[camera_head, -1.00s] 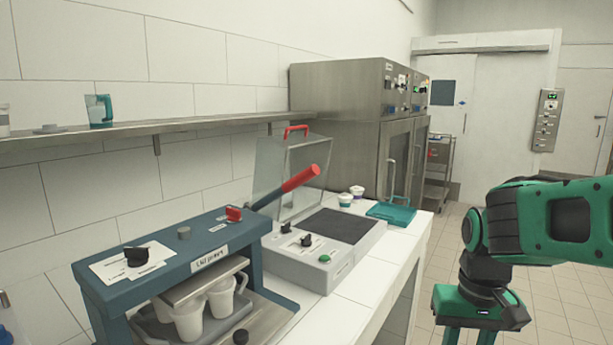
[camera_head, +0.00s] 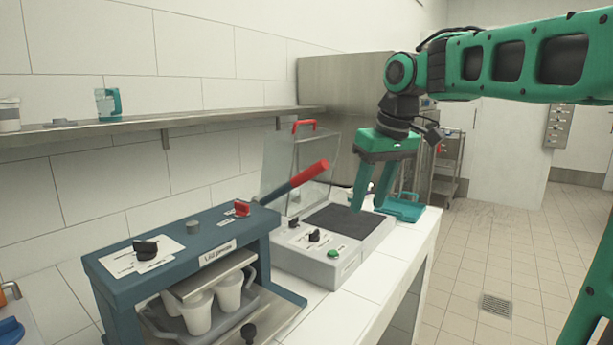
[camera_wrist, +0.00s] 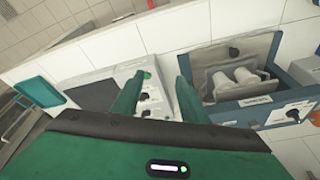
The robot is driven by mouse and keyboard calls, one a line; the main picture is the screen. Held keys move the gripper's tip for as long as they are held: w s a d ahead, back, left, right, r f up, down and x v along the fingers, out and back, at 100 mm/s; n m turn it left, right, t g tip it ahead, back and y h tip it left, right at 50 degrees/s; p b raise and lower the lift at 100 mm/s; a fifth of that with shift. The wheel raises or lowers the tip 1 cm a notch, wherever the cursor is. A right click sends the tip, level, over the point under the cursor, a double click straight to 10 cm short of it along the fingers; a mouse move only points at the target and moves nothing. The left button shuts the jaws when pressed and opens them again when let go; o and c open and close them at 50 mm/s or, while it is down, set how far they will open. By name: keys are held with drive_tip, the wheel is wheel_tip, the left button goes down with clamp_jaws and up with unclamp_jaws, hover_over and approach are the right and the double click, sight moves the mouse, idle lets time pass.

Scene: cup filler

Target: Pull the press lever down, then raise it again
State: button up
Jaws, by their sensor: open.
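The blue lid press (camera_head: 190,255) stands at the front left of the counter. Its lever (camera_head: 297,183), with a red grip, slants up to the right from the press's right side. White cups (camera_head: 228,292) sit inside the press under its plate; they also show in the wrist view (camera_wrist: 243,77). My gripper (camera_head: 368,208) is open and empty, pointing down above the right side of the grey sealing machine, to the right of the lever and apart from it. In the wrist view, my gripper (camera_wrist: 155,88) has its fingers spread. The lever cannot be made out there.
The grey machine (camera_head: 322,262) with a raised clear cover (camera_head: 300,155) stands beside the press. A teal tray (camera_head: 403,208) lies at the counter's far end. A wall shelf (camera_head: 190,118) runs above. The floor to the right is clear.

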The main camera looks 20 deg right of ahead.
sight(310, 172)
drive_tip(key=w+a+r+n, duration=0.2)
drive_tip(key=w+r, duration=0.1)
drive_tip(key=r, duration=0.1)
drive_tip(key=w+a+r+n+t, duration=0.1)
drive_tip(key=w+a+r+n, duration=0.1)
drive_tip(key=w+a+r, duration=0.1)
drive_tip(key=w+a+r+n, duration=0.2)
drive_tip(key=w+r, duration=0.1)
drive_tip(key=r, duration=0.2)
drive_tip(key=shift+a+n+y, duration=0.15)
drive_tip(key=shift+n+y, duration=0.15)
drive_tip(key=shift+y, duration=0.1)
drive_tip(key=shift+w+a+f, duration=0.2)
drive_tip(key=shift+a+f, duration=0.05)
drive_tip(key=shift+f, duration=0.4)
drive_tip(key=x, duration=0.9)
drive_tip(key=shift+w+d, duration=0.2)
drive_tip(key=shift+w, duration=0.05)
drive_tip(key=shift+c, duration=0.2)
